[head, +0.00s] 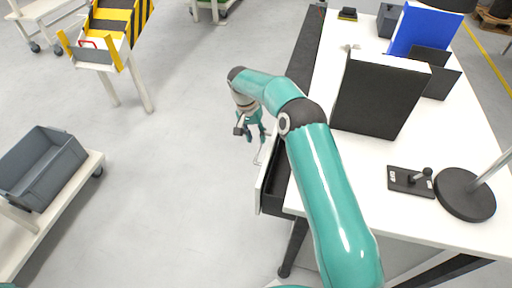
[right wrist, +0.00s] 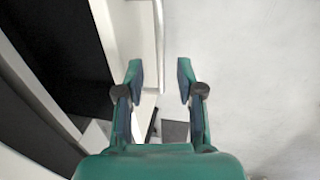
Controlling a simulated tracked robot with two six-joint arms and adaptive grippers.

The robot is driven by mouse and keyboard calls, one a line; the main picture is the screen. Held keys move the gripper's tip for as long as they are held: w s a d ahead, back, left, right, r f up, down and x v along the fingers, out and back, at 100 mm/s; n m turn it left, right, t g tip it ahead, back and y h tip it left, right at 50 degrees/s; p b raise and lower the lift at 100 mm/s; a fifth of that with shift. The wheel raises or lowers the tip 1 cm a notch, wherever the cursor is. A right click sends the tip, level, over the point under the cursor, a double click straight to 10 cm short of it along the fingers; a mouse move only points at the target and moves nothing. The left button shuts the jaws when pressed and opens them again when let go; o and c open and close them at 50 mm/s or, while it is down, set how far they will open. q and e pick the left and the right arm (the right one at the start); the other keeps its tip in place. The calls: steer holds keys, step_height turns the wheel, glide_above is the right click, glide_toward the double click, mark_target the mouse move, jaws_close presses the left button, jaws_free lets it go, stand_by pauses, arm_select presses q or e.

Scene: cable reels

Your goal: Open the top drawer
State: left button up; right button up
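The top drawer (head: 264,186) is under the left edge of the white-topped desk. It is partly open, with its white front standing out from the desk and a dark interior showing behind it. A thin pale handle (head: 258,156) is on its outer side. My right gripper (head: 257,138) points down beside the drawer's far end, near the handle. In the right wrist view its two fingers (right wrist: 160,80) are apart, and the handle (right wrist: 160,45) appears between or just beyond the fingertips; contact cannot be told. My arm hides part of the drawer. My left gripper is not in view.
The desk (head: 435,222) carries a dark upright box (head: 380,95), a blue binder (head: 425,32), a small joystick panel (head: 410,181) and a lamp base (head: 466,194). A grey bin (head: 42,165) sits on a cart at left. The floor (head: 190,170) left of the drawer is clear.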

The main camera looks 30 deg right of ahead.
mark_target(259, 148)
steer(key=shift+s+d+f, duration=0.15)
steer(key=shift+f, duration=0.95)
steer(key=shift+s+d+f, duration=0.15)
steer(key=shift+f, duration=0.9)
jaws_close()
